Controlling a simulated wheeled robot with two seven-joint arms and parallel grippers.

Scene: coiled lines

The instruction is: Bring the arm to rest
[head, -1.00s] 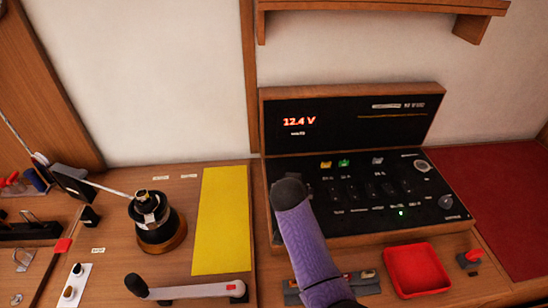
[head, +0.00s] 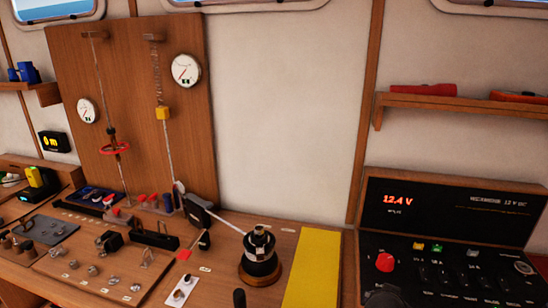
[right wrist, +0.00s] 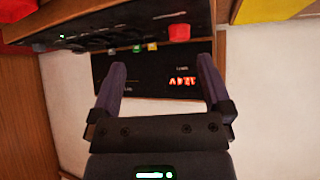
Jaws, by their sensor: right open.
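My right gripper (right wrist: 161,65) is open in the right wrist view, its two dark purple fingers apart with nothing between them. The black panel (right wrist: 140,88) with its red lit readout lies beyond the fingers and appears upside down there. In the head view a dark rounded part, likely of my right arm (head: 385,296), shows at the bottom edge in front of the panel (head: 450,215). The rest of that arm is out of frame. My left gripper is in neither view.
A red knob (head: 385,262) stands on the panel. A black winch (head: 261,258) and a yellow mat (head: 313,272) are left of it. Several small fittings cover the wooden bench further left. A shelf (head: 450,103) with a red torch (head: 423,88) hangs above the panel.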

